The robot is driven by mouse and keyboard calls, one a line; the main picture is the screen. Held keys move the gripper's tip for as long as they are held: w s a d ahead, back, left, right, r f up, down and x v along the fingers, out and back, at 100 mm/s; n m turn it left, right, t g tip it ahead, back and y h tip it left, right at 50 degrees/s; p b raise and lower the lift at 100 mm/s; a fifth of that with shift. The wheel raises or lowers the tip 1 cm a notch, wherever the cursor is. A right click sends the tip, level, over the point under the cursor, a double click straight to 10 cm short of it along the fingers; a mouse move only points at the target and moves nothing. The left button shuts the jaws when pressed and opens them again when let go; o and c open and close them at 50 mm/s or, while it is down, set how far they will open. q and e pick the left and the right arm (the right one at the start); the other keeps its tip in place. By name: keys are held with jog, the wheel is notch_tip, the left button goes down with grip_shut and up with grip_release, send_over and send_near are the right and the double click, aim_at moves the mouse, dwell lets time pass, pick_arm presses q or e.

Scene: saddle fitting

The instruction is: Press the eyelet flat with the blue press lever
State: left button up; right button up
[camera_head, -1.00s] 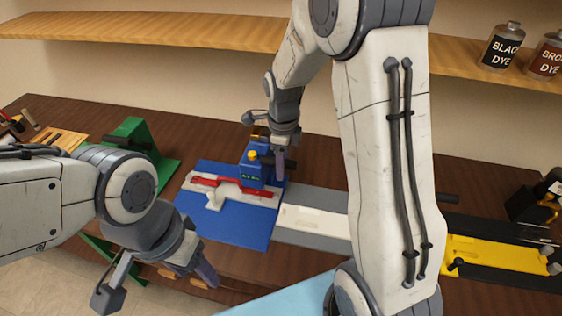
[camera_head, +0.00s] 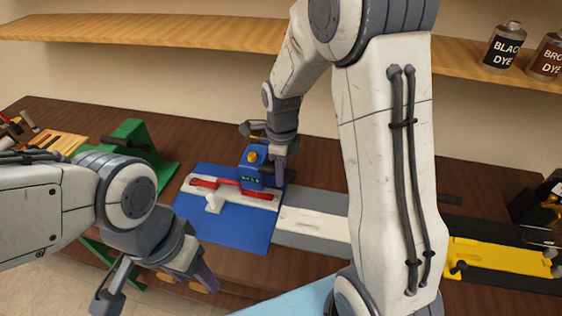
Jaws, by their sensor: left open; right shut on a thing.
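The blue press (camera_head: 258,167) stands at the back right of a blue mat (camera_head: 233,230). A pale fixture with a red strip (camera_head: 228,187) lies across the mat and runs under the press. The eyelet is too small to make out. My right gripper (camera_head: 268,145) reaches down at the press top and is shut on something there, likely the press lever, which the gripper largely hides. My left gripper (camera_head: 158,287) is open and empty in front of the bench's front edge, well away from the press.
A green stand (camera_head: 138,140) is left of the mat. A grey board with a white strip (camera_head: 315,222) lies to the right. A yellow fixture (camera_head: 495,255) is at far right. Dye bottles (camera_head: 503,45) stand on the shelf. My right arm hides part of the bench.

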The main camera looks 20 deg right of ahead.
jog(key=shift+s+f, duration=0.1)
jog(key=s+a+f+b, duration=0.1)
jog(key=s+f+b, duration=0.1)
jog(key=f+b, duration=0.3)
jog(key=s+a+f+b, duration=0.2)
jog(key=f+b, duration=0.3)
jog(key=f, duration=0.3)
jog(key=shift+s+f, duration=0.3)
jog(key=shift+f, duration=0.1)
dwell(1.9)
jog(key=shift+r, duration=0.1)
dwell(0.4)
jog(key=shift+w+d+r+p, duration=0.1)
jog(key=shift+r+p, duration=1.5)
